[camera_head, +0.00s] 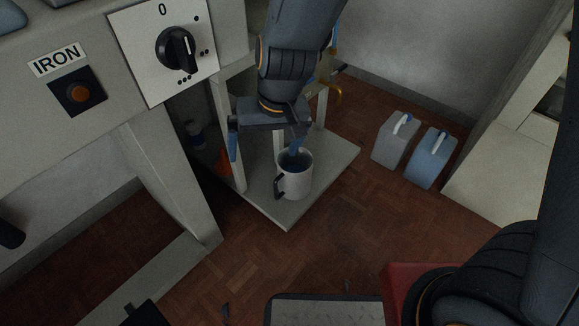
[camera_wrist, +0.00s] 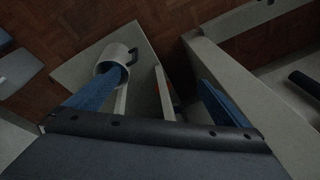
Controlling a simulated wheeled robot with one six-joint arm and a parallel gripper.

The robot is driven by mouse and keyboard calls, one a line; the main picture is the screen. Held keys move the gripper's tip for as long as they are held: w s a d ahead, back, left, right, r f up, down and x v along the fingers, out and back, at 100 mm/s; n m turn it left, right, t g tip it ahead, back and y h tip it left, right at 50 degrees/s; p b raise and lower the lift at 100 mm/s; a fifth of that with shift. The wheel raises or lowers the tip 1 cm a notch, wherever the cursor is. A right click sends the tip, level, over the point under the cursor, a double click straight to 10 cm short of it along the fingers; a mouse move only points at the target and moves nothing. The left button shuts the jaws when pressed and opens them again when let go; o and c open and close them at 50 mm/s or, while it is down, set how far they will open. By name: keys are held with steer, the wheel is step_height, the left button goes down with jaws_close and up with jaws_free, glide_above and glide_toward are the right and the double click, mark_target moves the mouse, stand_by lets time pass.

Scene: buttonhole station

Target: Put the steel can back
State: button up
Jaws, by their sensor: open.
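The steel can (camera_head: 297,184), a pale mug-shaped can with a dark handle, stands upright on a low pale board (camera_head: 336,158) below the machine. My gripper (camera_head: 266,148) is open above and to the left of it. One finger overlaps the can's mouth; I cannot tell whether it is inside or just above. The other finger hangs clear to the left.
Pale posts (camera_head: 227,135) rise from the board near my gripper. A panel with a dark knob (camera_head: 176,49) and an IRON switch (camera_head: 78,92) is at left. Grey (camera_head: 395,143) and blue (camera_head: 430,160) jugs stand on the floor at right.

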steer(key=s+d+r+n+g, duration=0.1)
steer(key=s+d+r, duration=0.2)
steer(key=s+r, duration=0.2)
steer(key=s+d+r+n, duration=0.1)
steer(key=s+d+r, duration=0.2)
steer(key=s+r, duration=0.3)
steer(key=s, duration=0.4)
steer(key=shift+n+g+h, duration=0.4)
steer(key=d+r+m+p, duration=0.3)
steer(key=d+r+p, duration=0.7)
steer(key=r+p, duration=0.3)
steer(key=d+r+m+h+p, duration=0.1)
steer(key=d+r+m+p, duration=0.2)
steer(key=d+r+p, duration=0.7)
step_height(320, 180, up, 3)
steer(key=p, duration=0.9)
steer(key=shift+d+h+p, duration=0.3)
steer(key=shift+d+p, duration=0.05)
steer(key=shift+d, duration=0.05)
steer(key=shift+s+r, duration=0.1)
